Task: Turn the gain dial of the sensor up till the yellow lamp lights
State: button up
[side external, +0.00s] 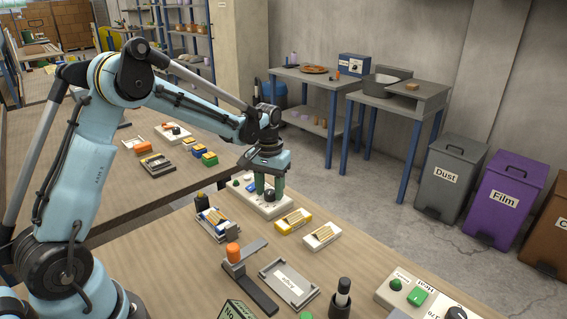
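A white box (285,207) with a black dial (268,196) stands near the back edge of the bench, and I take it to be the sensor. My gripper (269,194) points down over this box. Its two green fingers are apart, one on each side of the dial. I cannot tell whether they touch it. A small green part (236,183) shows on the box's left end. I cannot make out a yellow lamp or whether one is lit. The gripper hides part of the box.
An orange-topped press (233,253), a grey tray (289,284) and a dark upright tool (341,297) stand nearer. A heat control box (395,300) is at front right.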

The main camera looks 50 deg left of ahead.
jog(key=c, duration=0.7)
jog(key=shift+m, duration=3.4)
jog(key=o, duration=1)
jog(key=shift+r, duration=0.1)
